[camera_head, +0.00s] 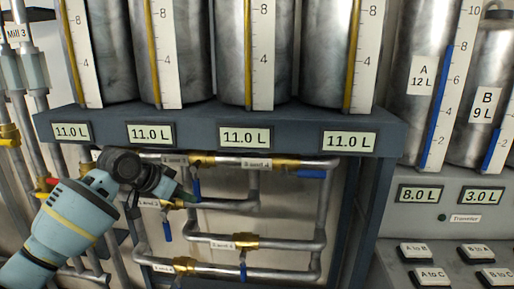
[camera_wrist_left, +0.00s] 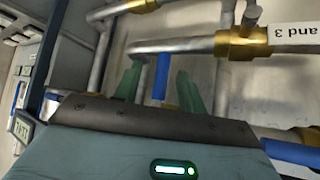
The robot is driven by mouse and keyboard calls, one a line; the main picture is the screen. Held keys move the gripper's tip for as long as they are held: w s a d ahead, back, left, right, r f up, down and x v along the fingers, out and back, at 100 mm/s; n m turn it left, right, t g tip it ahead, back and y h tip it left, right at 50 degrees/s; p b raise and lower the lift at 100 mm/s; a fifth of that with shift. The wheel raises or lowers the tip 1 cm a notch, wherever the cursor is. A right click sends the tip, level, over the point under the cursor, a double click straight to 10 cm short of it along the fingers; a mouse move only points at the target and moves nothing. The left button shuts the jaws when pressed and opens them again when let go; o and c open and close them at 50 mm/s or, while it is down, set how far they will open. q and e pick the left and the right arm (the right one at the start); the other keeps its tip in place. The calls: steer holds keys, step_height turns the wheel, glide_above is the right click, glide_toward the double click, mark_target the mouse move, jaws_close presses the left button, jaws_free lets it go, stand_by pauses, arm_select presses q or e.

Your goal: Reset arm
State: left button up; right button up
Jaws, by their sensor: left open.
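My left arm comes in from the left, and its gripper (camera_head: 182,195) is in front of the pipework below the tank shelf. In the left wrist view the gripper (camera_wrist_left: 158,85) is open, its two green fingers apart. A blue valve handle (camera_wrist_left: 160,76) shows between the fingers in that view; I cannot tell whether they touch it. My right gripper is not in view.
Pipes with brass valves (camera_head: 245,241) fill the space under the shelf (camera_head: 220,115). Four displays on it read 11.0 L. At right, tank A (camera_head: 422,105) and tank B (camera_head: 484,105) stand above displays of 8.0 L and 3.0 L, with transfer buttons (camera_head: 416,251) below.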

arm_select(q)
steer(key=s+d+f+n, duration=0.1)
steer(key=s+d+f, duration=0.1)
steer(key=s+f, duration=0.65)
steer(key=s+d+f+n, duration=0.1)
steer(key=s+d+f, duration=0.2)
steer(key=f, duration=1)
steer(key=s+d+f+n, duration=0.1)
steer(key=s+d+f, duration=0.1)
steer(key=s+f, duration=0.6)
steer(key=s+a+f+y, duration=0.1)
steer(key=s+f, duration=0.2)
steer(key=s, duration=0.6)
steer(key=s+a+f+n+y, duration=0.1)
steer(key=s+f, duration=0.3)
steer(key=s, duration=0.5)
steer(key=s+a+f+n+t+y, duration=0.1)
steer(key=s+f, duration=0.3)
steer(key=s, duration=0.5)
steer(key=shift+s, duration=0.35)
